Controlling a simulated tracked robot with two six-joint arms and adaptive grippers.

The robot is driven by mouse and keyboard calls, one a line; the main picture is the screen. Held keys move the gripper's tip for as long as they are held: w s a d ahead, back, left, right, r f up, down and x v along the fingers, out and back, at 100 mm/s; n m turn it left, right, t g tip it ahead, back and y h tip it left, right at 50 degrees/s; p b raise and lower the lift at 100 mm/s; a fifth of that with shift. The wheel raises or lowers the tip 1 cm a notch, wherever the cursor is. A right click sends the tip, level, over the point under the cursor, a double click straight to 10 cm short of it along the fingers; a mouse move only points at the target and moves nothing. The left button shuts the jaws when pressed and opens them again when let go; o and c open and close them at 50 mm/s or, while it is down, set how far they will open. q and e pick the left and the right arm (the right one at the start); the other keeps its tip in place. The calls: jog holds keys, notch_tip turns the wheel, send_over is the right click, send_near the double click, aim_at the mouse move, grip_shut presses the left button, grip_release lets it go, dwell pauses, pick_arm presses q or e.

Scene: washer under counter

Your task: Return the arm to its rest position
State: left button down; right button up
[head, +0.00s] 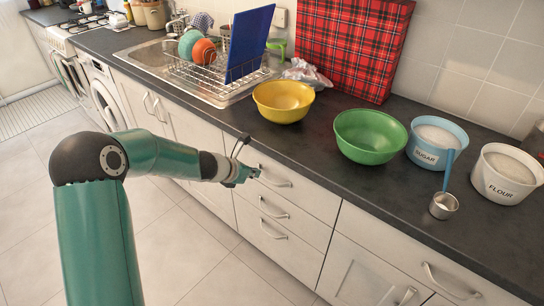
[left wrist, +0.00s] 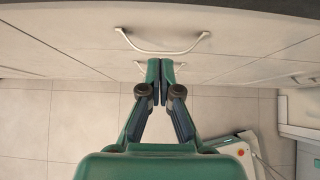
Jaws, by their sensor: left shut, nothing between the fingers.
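My left arm comes in from the left in the head view. Its gripper (head: 254,172) is in front of the cabinet, just below the counter edge and close to the top drawer handle (head: 268,179). In the left wrist view the left gripper (left wrist: 160,72) has its two fingertips together, with nothing between them. A drawer handle (left wrist: 162,48) shows just beyond the fingertips; I cannot tell whether they touch it. My right gripper is not in view.
The dark counter (head: 330,180) holds a yellow bowl (head: 283,101), a green bowl (head: 370,136), a sugar tub (head: 436,141), a flour tub (head: 506,174) and a metal scoop (head: 444,206). A dish rack (head: 205,72) stands by the sink. Open floor (head: 180,250) lies before the cabinets.

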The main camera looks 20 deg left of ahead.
pick_arm(q)
jog(key=s+d+f+m+g+h, duration=0.2)
jog(key=s+d+f+m+g, duration=0.45)
jog(key=s+d+f, duration=0.85)
jog(key=s+d+f+m+g, duration=0.1)
jog(key=s+d+f+m, duration=0.1)
jog(key=s+m, duration=0.6)
jog(key=s+d+f+m+g, duration=0.1)
jog(key=s+d+f+m, duration=0.2)
jog(key=m, duration=1.3)
jog(key=s+f, duration=0.2)
jog(key=s, duration=0.3)
jog(key=shift+d+m, duration=0.2)
jog(key=shift+m, duration=0.15)
